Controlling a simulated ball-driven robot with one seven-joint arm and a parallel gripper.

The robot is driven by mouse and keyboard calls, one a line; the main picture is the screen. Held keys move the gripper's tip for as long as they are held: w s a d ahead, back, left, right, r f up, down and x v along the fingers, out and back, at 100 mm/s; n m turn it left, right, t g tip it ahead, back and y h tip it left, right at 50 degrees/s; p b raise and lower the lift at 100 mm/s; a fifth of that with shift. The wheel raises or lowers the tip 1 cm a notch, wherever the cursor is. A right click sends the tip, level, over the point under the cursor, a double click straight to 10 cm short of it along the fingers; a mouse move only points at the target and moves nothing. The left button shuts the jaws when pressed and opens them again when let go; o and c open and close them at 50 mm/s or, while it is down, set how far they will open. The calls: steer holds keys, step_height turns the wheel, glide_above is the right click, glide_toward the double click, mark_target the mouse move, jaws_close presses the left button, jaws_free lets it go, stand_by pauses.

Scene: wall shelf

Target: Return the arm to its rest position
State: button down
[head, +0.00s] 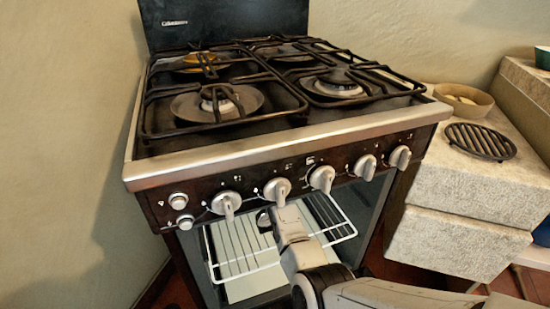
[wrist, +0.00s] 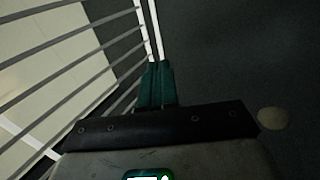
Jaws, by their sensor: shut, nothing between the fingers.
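My arm (head: 300,255) reaches from the lower right of the head view to the open front of the stove's oven (head: 215,285). My gripper's fingers cannot be made out in the head view. In the wrist view my gripper (wrist: 157,68) has its two teal fingers together, shut with nothing between them. The fingertips are close to the rail of a wire oven rack (wrist: 75,62); I cannot tell whether they touch it. The rack also shows in the head view (head: 240,245), on both sides of my arm.
Control knobs (head: 322,178) line the panel just above my arm. Black grates (head: 235,85) cover the burners. To the right, a stone counter (head: 430,200) holds a bowl (head: 462,98) and a round dark trivet (head: 482,141). A plain wall (head: 60,150) is on the left.

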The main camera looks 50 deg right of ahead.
steer(key=p+v, duration=0.2)
steer(key=v, duration=0.3)
steer(key=shift+s+a+r, duration=0.15)
steer(key=shift+s+r, duration=0.1)
steer(key=shift+s, duration=0.05)
steer(key=shift+s+a, duration=0.15)
steer(key=shift+s, duration=0.1)
